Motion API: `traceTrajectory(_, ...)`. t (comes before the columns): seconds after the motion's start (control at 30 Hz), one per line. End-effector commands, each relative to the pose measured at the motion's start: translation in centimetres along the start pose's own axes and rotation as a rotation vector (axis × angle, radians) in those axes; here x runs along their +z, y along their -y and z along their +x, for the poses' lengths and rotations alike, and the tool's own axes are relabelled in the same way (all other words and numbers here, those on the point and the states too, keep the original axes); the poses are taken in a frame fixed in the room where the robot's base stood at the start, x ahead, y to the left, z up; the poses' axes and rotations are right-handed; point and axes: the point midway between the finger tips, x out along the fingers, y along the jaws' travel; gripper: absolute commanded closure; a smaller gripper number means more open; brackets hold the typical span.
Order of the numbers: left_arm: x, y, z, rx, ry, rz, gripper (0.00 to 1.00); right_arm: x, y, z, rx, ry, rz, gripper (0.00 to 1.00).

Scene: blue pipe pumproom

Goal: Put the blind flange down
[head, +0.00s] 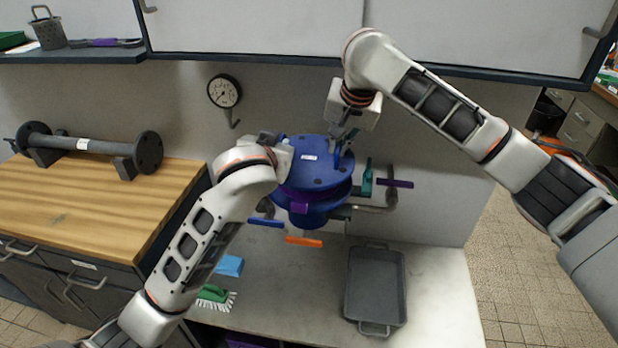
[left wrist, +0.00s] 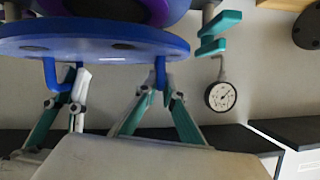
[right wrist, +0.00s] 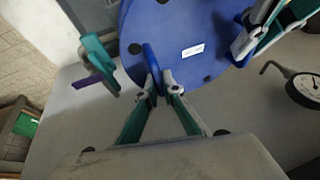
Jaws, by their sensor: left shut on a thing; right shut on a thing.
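The blind flange (head: 318,172) is a round blue plate with bolt holes, a small white label and two blue handles on its top face. It is over or on the blue pipe end (head: 305,216), with purple showing around the joint. I cannot tell whether the faces touch. In the left wrist view the flange (left wrist: 95,45) appears edge-on. My left gripper (left wrist: 160,88) is shut on one handle (left wrist: 160,72). My right gripper (right wrist: 160,88) is shut on the other handle (right wrist: 152,62). The left gripper is partly hidden by its arm in the head view.
Valve handles in teal (head: 367,177), purple (head: 395,183), orange (head: 303,241) and blue (head: 265,222) surround the pipe. A grey tray (head: 375,249) and a green brush (head: 214,293) lie on the bench. A gauge (head: 224,91) hangs behind. A wooden worktop (head: 80,208) is at left.

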Motion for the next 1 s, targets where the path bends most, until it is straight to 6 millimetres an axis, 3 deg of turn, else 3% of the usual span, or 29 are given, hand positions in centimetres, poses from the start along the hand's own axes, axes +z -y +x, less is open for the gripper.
traceTrajectory(0.37, 0.1, 0.3, 0.1, -0.009, -0.004, 0.0, 1.0, -0.1, -0.3, 0.2, 0.003, -0.006, 0.002, 1.0)
traceTrajectory(1.0, 2.3, -0.1, 1.0, -0.009, -0.004, 0.0, 1.0, 0.8, -0.8, 2.4, 0.003, -0.006, 0.002, 1.0)
